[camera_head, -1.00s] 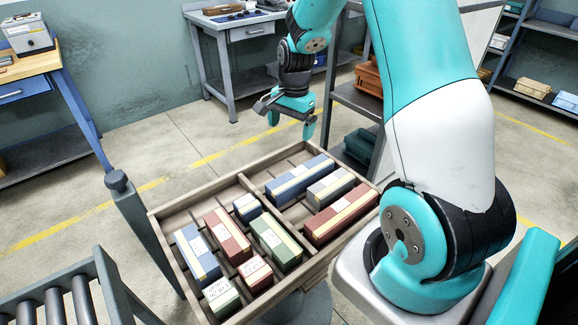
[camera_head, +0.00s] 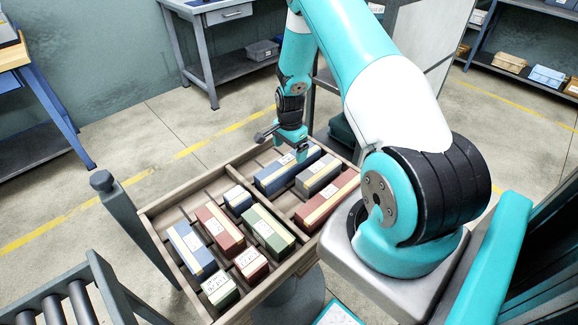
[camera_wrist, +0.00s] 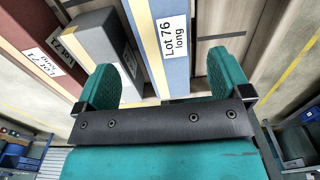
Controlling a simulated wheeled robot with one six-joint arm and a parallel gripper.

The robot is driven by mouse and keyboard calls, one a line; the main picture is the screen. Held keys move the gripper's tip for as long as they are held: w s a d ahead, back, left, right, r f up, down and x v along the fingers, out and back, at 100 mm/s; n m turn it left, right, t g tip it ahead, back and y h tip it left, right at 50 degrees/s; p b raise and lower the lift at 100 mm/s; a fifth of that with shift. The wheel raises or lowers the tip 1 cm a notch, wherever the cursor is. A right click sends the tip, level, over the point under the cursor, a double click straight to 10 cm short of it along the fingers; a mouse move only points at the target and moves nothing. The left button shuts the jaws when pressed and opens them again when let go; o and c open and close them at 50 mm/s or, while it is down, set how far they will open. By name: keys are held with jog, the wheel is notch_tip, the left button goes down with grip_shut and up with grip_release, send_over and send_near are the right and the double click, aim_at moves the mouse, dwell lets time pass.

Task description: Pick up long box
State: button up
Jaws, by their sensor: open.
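The long blue box (camera_head: 287,172) with a pale stripe lies in the far compartment of the wooden tray (camera_head: 147,220). In the wrist view this blue box (camera_wrist: 158,25) carries a white label reading "Lot 76 long". My gripper (camera_head: 292,150) is above the blue box, pointing down, and partly hides it in the head view. In the wrist view my gripper (camera_wrist: 165,82) is open, with its teal fingers apart and the blue box showing between them. The left finger appears close to the grey box (camera_wrist: 100,45). No contact can be made out.
A grey box (camera_head: 318,176) and a long red box (camera_head: 328,202) lie beside the blue box. A grey post (camera_head: 125,215) and roller conveyor (camera_head: 60,305) stand left of the tray.

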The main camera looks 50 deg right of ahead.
aim_at(289, 161)
jog(key=shift+w+f+p, duration=0.15)
jog(key=shift+f+p, duration=0.7)
jog(key=shift+f, duration=1.75)
jog(key=c, duration=1.4)
jog(key=shift+c, duration=1.2)
jog(key=shift+r, duration=0.1)
